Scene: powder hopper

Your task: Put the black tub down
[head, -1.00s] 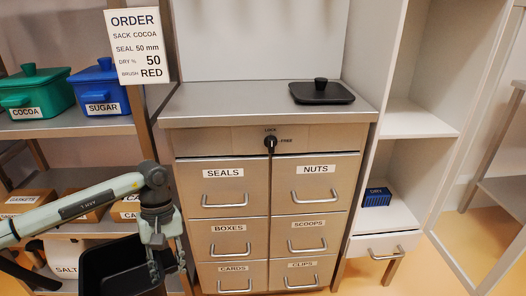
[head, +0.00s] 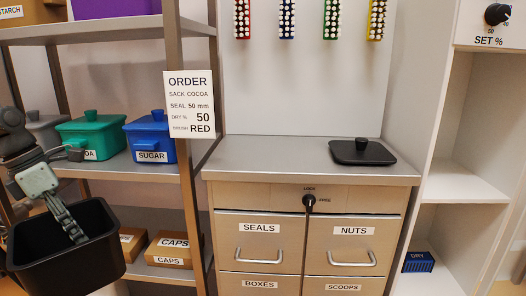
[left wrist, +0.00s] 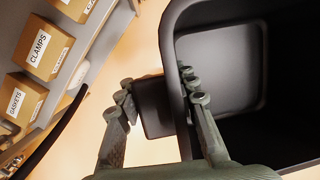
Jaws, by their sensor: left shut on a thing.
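The black tub (head: 35,262) is open-topped and hangs at the lower left of the head view, in front of the shelf rack. My left gripper (head: 72,228) is shut on it at its rim side. In the left wrist view the fingers (left wrist: 158,98) are at the tub's near edge, with a dark flat part between them. The tub (left wrist: 225,62) fills the right side there, and its visible inside looks empty. A black lid (head: 362,152) with a knob lies on the metal counter (head: 270,155). My right gripper is not in view.
The counter left of the lid is clear. Green (head: 95,138) and blue SUGAR (head: 150,138) tubs stand on the rack's middle shelf, with CAPS boxes (head: 170,248) below. An order card (head: 189,104) hangs at the rack's post. Coloured brushes (head: 287,18) hang above the counter.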

